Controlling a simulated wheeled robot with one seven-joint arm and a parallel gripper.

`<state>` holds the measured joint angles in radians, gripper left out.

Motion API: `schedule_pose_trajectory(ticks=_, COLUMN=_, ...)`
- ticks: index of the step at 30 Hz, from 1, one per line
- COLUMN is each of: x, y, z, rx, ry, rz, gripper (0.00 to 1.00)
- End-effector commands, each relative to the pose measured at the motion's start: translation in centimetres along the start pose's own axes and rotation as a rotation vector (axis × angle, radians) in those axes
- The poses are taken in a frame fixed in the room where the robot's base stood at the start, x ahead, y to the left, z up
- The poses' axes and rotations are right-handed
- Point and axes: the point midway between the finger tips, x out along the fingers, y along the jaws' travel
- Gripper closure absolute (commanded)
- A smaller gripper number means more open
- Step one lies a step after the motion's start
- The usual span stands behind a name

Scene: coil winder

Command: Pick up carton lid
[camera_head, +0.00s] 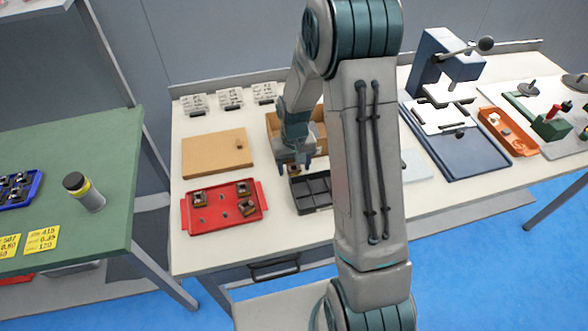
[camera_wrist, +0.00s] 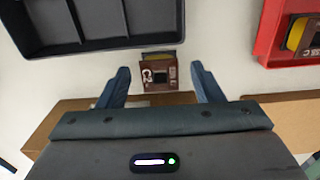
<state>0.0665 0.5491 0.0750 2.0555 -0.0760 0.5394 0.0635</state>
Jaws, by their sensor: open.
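A flat tan cardboard panel (camera_head: 214,154), which looks like the carton lid, lies on the white bench at the left, with a small brown mark or piece on its right part. Its edge also shows at the lower right of the wrist view (camera_wrist: 299,119). The open carton (camera_head: 272,121) stands to its right, partly hidden by my arm. My gripper (camera_head: 296,162) is open, right of the panel and in front of the carton. In the wrist view, a small brown coil part (camera_wrist: 157,80) shows between the fingertips; I cannot tell whether they touch it.
A red tray (camera_head: 205,223) with several coil parts lies in front of the panel. A black divided tray (camera_head: 310,194) lies in front of the gripper. White racks (camera_head: 231,99) stand behind. A blue press (camera_head: 436,62) stands at the right. A green table (camera_head: 65,157) is at the left.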

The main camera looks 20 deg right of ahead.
Motion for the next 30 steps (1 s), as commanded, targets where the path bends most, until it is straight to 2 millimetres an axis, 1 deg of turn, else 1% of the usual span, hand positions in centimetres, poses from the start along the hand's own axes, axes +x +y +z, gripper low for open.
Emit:
schedule_pose_trajectory(ticks=3, x=0.0, y=0.0, z=0.0, rx=0.000, ry=0.000, rz=0.000, gripper=0.40)
schedule_pose_trajectory(ticks=4, x=0.0, y=0.0, z=0.0, rx=0.000, ry=0.000, rz=0.000, gripper=0.46)
schedule_pose_trajectory(ticks=5, x=0.0, y=0.0, z=0.0, rx=0.000, ry=0.000, rz=0.000, gripper=0.54)
schedule_pose_trajectory(ticks=6, x=0.0, y=0.0, z=0.0, rx=0.000, ry=0.000, rz=0.000, gripper=0.65)
schedule_pose_trajectory(ticks=8, x=0.0, y=0.0, z=0.0, rx=0.000, ry=0.000, rz=0.000, gripper=0.82)
schedule_pose_trajectory(ticks=9, x=0.0, y=0.0, z=0.0, rx=-0.001, ry=0.000, rz=0.000, gripper=0.89)
schedule_pose_trajectory(ticks=18, x=-0.1, y=0.0, z=0.0, rx=-0.001, ry=0.000, rz=0.000, gripper=0.89)
schedule_pose_trajectory(ticks=23, x=-0.7, y=0.0, z=-0.1, rx=-0.001, ry=0.002, rz=0.000, gripper=0.89)
schedule_pose_trajectory(ticks=26, x=-1.6, y=0.0, z=-0.1, rx=-0.001, ry=0.004, rz=0.000, gripper=0.89)
schedule_pose_trajectory(ticks=29, x=-3.1, y=0.0, z=-0.1, rx=-0.001, ry=0.006, rz=0.001, gripper=0.89)
schedule_pose_trajectory(ticks=30, x=-3.9, y=0.0, z=-0.1, rx=-0.001, ry=0.006, rz=0.001, gripper=0.89)
